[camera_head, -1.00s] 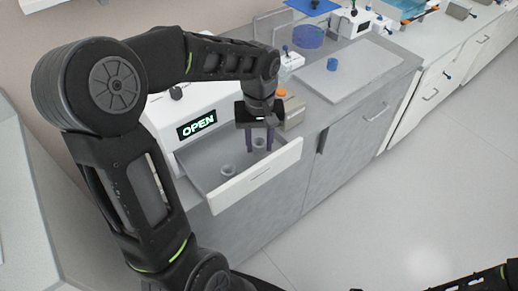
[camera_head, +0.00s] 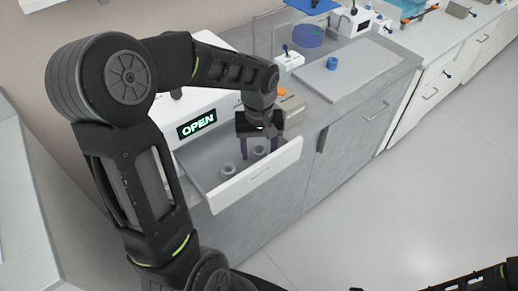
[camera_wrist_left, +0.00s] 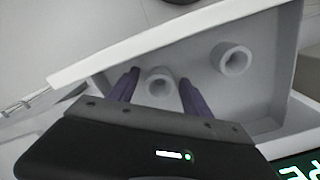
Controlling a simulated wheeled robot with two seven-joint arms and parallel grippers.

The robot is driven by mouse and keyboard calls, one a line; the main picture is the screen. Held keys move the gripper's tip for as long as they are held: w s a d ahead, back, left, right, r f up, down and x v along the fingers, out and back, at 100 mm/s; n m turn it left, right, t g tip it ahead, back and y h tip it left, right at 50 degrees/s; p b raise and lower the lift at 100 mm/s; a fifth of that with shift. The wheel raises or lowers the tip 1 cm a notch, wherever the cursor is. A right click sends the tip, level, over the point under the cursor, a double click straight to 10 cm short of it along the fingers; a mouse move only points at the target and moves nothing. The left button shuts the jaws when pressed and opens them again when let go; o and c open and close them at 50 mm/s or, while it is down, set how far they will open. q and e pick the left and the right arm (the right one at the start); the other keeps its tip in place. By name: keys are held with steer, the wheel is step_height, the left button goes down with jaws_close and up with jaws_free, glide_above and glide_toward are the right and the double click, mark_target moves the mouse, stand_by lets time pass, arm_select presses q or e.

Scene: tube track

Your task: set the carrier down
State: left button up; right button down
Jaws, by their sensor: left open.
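Two small grey ring-like carriers are in the open white drawer. One carrier (camera_head: 258,152) sits below my left gripper (camera_head: 259,154). In the left wrist view this carrier (camera_wrist_left: 160,82) shows between the two purple fingers, with a gap on each side. The other carrier (camera_head: 228,170) is nearer the left end of the drawer and shows beyond the fingers in the left wrist view (camera_wrist_left: 232,58). My left gripper is open and points down into the drawer (camera_head: 262,180). My right gripper is not in view.
The drawer belongs to a white device with a lit OPEN sign (camera_head: 197,125). A beige block (camera_head: 291,108) stands right of the gripper. Farther right is a grey plate (camera_head: 345,80) with a blue cylinder (camera_head: 332,63). The floor at right is clear.

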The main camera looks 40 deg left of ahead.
arm_select(q)
steer(key=shift+r, duration=0.45)
step_height(320, 180, up, 11)
steer(key=shift+r, duration=0.2)
stand_by(1.5)
